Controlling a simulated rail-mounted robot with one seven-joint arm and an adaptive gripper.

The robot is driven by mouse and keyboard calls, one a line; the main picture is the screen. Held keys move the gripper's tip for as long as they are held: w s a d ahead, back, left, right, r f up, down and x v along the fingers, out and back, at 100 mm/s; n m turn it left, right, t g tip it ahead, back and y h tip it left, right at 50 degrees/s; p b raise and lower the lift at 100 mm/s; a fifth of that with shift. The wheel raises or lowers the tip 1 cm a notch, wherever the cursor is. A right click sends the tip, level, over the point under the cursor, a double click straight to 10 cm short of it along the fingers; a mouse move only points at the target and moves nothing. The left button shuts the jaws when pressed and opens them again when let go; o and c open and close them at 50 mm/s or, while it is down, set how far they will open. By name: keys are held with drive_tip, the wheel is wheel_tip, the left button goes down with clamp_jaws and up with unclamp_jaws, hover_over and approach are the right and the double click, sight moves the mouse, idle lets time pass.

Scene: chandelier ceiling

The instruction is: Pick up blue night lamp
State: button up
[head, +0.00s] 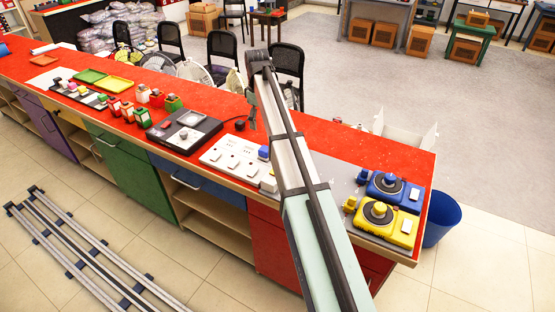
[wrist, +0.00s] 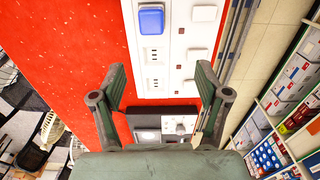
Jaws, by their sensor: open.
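In the wrist view the blue lamp (wrist: 151,19) is near the top, left of centre, on the white panel (wrist: 176,82). My gripper (head: 252,119) hangs above the red counter, near the back edge of the panel and apart from the lamp. In the wrist view my gripper (wrist: 161,80) is open and empty, its two fingers spread wide, with the lamp beyond the fingertips.
A black device (head: 185,131) stands left of the panel. Blue (head: 393,188) and yellow (head: 383,220) machines stand at the right counter end. Small coloured boxes and trays fill the left counter (head: 215,97). Black chairs (head: 288,62) stand behind. My arm hides part of the counter.

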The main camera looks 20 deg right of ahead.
drive_tip(key=d+r, duration=0.2)
drive_tip(key=p, duration=0.3)
approach(265, 148)
drive_tip(key=f, duration=0.5)
drive_tip(key=shift+s+f, duration=0.15)
drive_tip(key=shift+s, duration=0.05)
drive_tip(key=shift+w+a+f+p, duration=0.1)
drive_tip(key=shift+f+p, duration=0.65)
drive_tip(key=shift+f, duration=0.6)
drive_tip(key=shift+a+f+p, duration=0.1)
drive_tip(key=shift+f+p, duration=0.65)
drive_tip(key=shift+f, duration=0.6)
drive_tip(key=c, duration=1.3)
drive_tip(key=shift+r, duration=0.15)
drive_tip(key=shift+c, duration=0.2)
